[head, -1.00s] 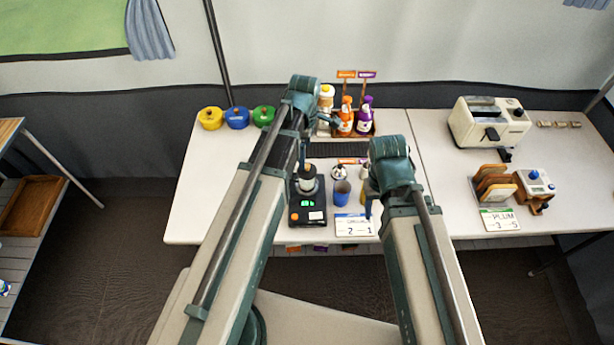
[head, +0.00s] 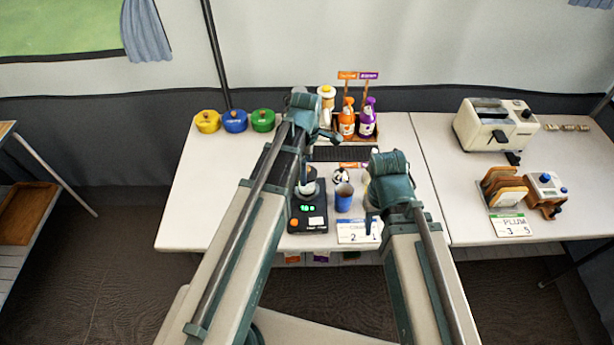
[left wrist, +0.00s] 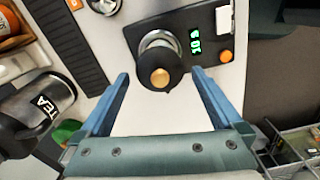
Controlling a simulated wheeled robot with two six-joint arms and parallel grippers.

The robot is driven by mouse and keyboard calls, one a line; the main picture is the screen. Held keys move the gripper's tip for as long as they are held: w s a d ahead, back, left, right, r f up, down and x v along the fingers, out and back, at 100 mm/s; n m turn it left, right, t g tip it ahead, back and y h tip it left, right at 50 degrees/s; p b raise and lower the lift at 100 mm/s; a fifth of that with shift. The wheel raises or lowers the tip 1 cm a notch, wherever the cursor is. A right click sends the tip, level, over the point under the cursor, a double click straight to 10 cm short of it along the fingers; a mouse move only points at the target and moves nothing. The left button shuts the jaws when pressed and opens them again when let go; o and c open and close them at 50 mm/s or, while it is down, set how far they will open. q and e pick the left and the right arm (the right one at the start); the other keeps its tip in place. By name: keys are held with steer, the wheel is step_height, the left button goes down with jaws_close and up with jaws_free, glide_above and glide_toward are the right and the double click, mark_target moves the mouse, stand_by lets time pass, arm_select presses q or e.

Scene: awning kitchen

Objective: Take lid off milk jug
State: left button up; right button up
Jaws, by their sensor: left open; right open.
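A small jug (left wrist: 158,55) with a dark lid (left wrist: 160,78) and a gold knob stands on a black scale with a lit green display. I take it for the milk jug. In the head view the jug (head: 308,186) is partly hidden by my left arm. My left gripper (left wrist: 162,74) is open, with one blue finger on each side of the lid in the left wrist view. Whether the fingers touch it I cannot tell. My right gripper (head: 373,222) is open and empty at the table's front, near a white sign, its fingers poorly visible.
A steel TEA flask (left wrist: 42,102) lies close on the picture-left of my left gripper. A blue cup (head: 343,197) and a small round pot (head: 340,177) stand right of the scale (head: 309,220). Bottles (head: 347,120) stand behind. The table's left front (head: 210,220) is clear.

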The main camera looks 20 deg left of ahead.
steer(key=shift+r, duration=0.1)
arm_select(q)
steer(key=c, duration=1.2)
steer(key=shift+r, duration=0.1)
steer(key=shift+c, duration=0.2)
